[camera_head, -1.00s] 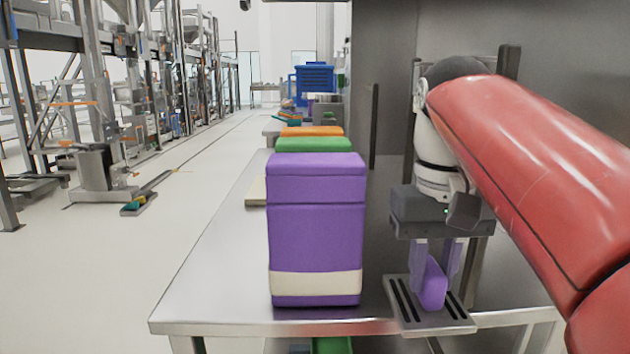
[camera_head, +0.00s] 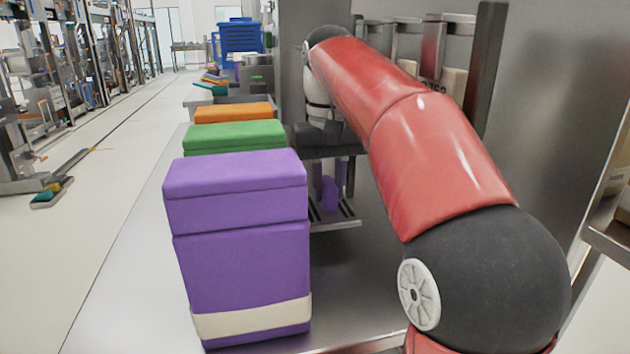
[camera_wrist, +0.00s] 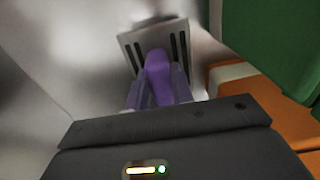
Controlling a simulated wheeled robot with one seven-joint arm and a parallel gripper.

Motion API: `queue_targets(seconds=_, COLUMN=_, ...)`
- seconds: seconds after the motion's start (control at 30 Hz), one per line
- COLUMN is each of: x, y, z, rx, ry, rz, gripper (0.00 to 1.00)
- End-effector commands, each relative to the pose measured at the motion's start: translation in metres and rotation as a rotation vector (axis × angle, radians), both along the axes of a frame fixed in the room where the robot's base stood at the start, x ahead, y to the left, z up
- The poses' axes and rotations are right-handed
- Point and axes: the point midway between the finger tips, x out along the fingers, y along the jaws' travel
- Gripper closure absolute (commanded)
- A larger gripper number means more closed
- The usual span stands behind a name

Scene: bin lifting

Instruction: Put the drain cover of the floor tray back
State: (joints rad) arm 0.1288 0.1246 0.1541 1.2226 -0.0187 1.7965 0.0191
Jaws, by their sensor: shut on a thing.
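The drain cover is a flat metal plate with dark slots (camera_head: 345,219) and an upright purple handle (camera_head: 330,192). My gripper (camera_head: 331,180) is shut on the purple handle, and the plate hangs below the fingers. In the head view it is behind the purple bin's right side, above the steel bench; the gap below is hard to judge. The wrist view shows the slotted plate (camera_wrist: 129,48) and the purple handle (camera_wrist: 158,72) between the fingers. My arm hides part of the right side. I cannot make out the floor tray.
Purple (camera_head: 243,265), green (camera_head: 236,137) and orange (camera_head: 233,111) bins stand in a row on the steel bench (camera_head: 130,265), close left of my gripper. A grey wall is behind my arm. Open floor (camera_head: 80,175) lies left of the bench.

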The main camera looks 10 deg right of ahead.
Motion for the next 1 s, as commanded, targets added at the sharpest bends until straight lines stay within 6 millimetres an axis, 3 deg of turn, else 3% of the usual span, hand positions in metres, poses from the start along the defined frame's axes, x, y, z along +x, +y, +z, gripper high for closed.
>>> queue_targets(seconds=0.1, x=0.026, y=0.0, z=0.002, rx=0.0, ry=0.0, rz=0.0, gripper=1.0)
queue_targets(seconds=0.4, x=0.054, y=0.0, z=0.002, rx=0.0, ry=-0.001, rz=0.0, gripper=1.0)
queue_targets(seconds=0.63, x=0.051, y=0.0, z=-0.03, rx=-0.001, ry=0.0, rz=-0.001, gripper=1.0)
queue_targets(seconds=1.0, x=0.052, y=0.0, z=-0.035, rx=-0.001, ry=-0.002, rz=-0.001, gripper=1.0)
